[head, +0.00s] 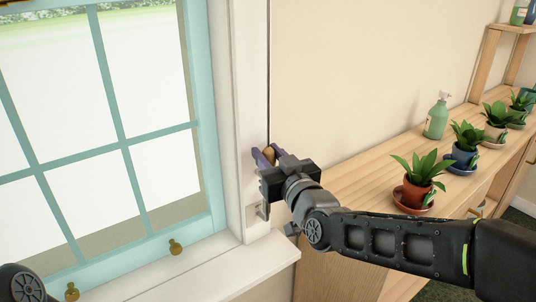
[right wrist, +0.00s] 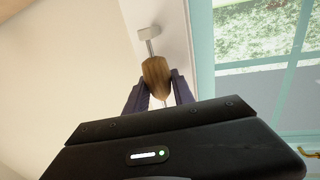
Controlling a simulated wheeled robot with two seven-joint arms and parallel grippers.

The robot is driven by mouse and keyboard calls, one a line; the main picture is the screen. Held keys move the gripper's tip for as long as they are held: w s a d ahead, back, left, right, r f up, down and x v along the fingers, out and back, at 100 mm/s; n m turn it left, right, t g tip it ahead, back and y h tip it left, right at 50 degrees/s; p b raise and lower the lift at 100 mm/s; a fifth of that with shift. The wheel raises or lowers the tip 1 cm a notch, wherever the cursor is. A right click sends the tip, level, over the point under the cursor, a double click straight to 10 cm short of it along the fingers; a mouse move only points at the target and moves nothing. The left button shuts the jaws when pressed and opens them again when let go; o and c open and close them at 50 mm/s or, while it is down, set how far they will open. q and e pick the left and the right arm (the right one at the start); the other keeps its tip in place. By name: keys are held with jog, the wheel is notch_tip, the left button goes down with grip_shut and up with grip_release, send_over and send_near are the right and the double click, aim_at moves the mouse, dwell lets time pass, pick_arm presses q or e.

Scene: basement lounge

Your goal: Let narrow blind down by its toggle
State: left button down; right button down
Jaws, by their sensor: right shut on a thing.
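The toggle is a small brown wooden piece (head: 269,153) on a thin dark cord (head: 268,80) that runs down the white window trim. My right gripper (head: 265,158) has its purple fingers shut on the toggle, beside the trim. In the right wrist view the wooden toggle (right wrist: 155,75) sits between the two fingers (right wrist: 157,92), with a thin stem or cord leading to a small pale block (right wrist: 149,32). The blind itself cannot be made out in these frames. My left gripper is out of view; only part of what seems my left arm shows at bottom left.
A small pale fitting (head: 262,211) is on the trim below my gripper.

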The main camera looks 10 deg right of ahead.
dwell(0.8)
notch_tip(320, 180, up, 17)
jog(key=p, duration=0.9)
jog(key=shift+r+p, duration=0.1)
jog(key=shift+p, duration=0.3)
notch_tip(320, 180, up, 18)
jog(key=p, duration=1.4)
jog(key=shift+r, duration=0.3)
jog(key=c, duration=1.4)
grip_release()
jog(key=shift+c, duration=0.2)
jog(key=o, duration=0.4)
jog(key=shift+s+f, duration=0.1)
jog(key=shift+f, duration=0.1)
